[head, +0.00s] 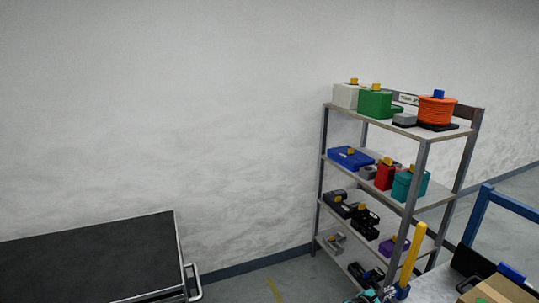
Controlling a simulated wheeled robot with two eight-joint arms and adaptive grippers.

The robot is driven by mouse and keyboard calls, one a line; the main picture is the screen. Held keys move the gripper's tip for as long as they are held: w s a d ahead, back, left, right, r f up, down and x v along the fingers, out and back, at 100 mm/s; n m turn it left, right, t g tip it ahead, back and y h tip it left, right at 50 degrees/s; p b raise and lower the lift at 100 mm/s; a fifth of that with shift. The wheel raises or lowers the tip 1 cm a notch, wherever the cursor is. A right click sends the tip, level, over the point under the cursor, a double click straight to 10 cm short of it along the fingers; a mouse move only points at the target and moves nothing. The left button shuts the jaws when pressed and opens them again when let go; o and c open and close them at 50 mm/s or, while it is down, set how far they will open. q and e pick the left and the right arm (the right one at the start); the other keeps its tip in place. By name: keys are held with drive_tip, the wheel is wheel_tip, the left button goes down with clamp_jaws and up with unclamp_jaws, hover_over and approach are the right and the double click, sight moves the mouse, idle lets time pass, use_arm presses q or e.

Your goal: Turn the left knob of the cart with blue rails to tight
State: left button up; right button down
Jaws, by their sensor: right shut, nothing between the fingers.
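The cart with blue rails (478,215) is only partly in view at the lower right, cut off by the right and bottom edges. I cannot make out its left knob in this view. My right gripper (376,295) shows only in part at the bottom edge, left of the cart and in front of the shelf's foot. It is shut and empty, apart from the blue rail. My left gripper is not in view.
A metal shelf (422,165) with several boxes and cases stands against the wall. A yellow upright bar (413,255) rises near the bottom. A cardboard box (500,290) lies at the lower right. A black-topped cart (90,255) fills the lower left. Grey floor shows between.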

drive_tip(key=shift+w+d, duration=0.15)
drive_tip(key=shift+d, duration=0.3)
drive_tip(key=shift+f, duration=0.15)
idle(0.5)
drive_tip(key=shift+s+d+f, duration=0.2)
drive_tip(key=shift+s+f, duration=0.05)
drive_tip(key=shift+s, duration=0.3)
drive_tip(key=shift+s+d+f, duration=0.1)
drive_tip(key=shift+s+f, duration=0.1)
drive_tip(key=shift+s, duration=0.1)
drive_tip(key=shift+s+f, duration=0.1)
drive_tip(key=shift+f, duration=0.05)
idle(0.3)
drive_tip(key=shift+s+d, duration=0.15)
drive_tip(key=f+v, duration=0.1)
drive_tip(key=v, duration=0.5)
drive_tip(key=shift+a, duration=0.2)
